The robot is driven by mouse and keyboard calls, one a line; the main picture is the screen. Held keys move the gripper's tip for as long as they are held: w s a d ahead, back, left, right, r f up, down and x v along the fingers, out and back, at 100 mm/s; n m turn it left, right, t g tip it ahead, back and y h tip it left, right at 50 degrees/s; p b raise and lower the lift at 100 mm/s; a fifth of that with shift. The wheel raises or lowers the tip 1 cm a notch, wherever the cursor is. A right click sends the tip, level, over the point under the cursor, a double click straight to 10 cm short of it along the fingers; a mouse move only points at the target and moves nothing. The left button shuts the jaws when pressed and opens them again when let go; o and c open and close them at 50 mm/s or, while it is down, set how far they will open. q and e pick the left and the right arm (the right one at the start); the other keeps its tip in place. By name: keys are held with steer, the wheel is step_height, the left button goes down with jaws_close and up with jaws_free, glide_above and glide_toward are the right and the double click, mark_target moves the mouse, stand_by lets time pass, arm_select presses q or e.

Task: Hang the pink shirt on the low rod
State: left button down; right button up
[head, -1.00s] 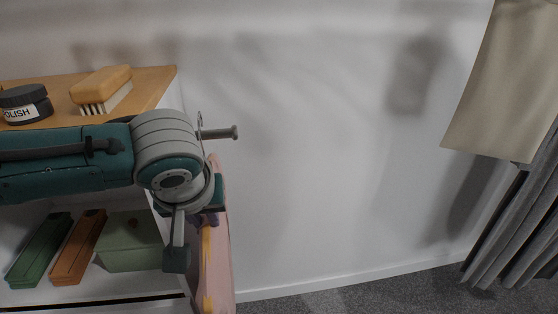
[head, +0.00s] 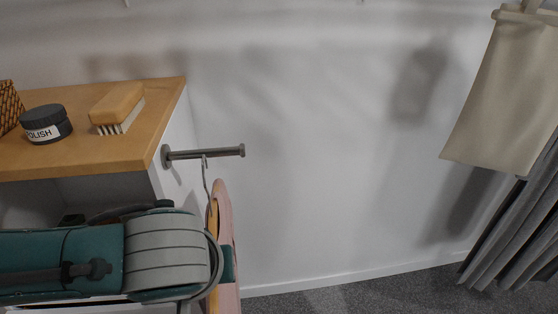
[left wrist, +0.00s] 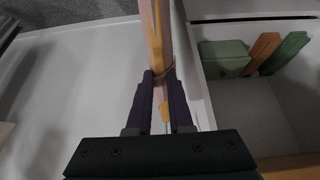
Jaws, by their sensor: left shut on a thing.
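The pink shirt (head: 224,225) hangs on a wooden hanger (head: 212,218), seen nearly edge-on beside the shelf unit. The hanger's thin metal hook (head: 206,180) rises to the short grey low rod (head: 215,152) and meets it in the picture. I cannot tell whether the hook bears on the rod. In the left wrist view my left gripper (left wrist: 162,82) is shut on the shirt and hanger, with a dark finger on each side of the pink and orange strip (left wrist: 154,35). In the head view my own arm hides these fingers. My right gripper is not in view.
A wooden shelf top (head: 90,150) holds a polish jar (head: 46,124) and a brush (head: 117,105) at left. A green box (left wrist: 224,58) sits inside the unit. A beige cloth bag (head: 505,95) and grey curtain (head: 520,235) hang at right. The wall between is clear.

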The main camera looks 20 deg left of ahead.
mark_target(213, 305)
arm_select(q)
steer(key=shift+s+d+p, duration=0.35)
steer(key=shift+s+d, duration=0.05)
steer(key=shift+s, duration=0.3)
steer(key=shift+s+d+p, duration=0.3)
steer(key=shift+s+d, duration=0.15)
steer(key=shift+s, duration=0.25)
steer(key=shift+s+d+p, duration=0.35)
steer(key=shift+s+d, duration=0.05)
steer(key=shift+s, duration=0.3)
steer(key=shift+r, duration=0.1)
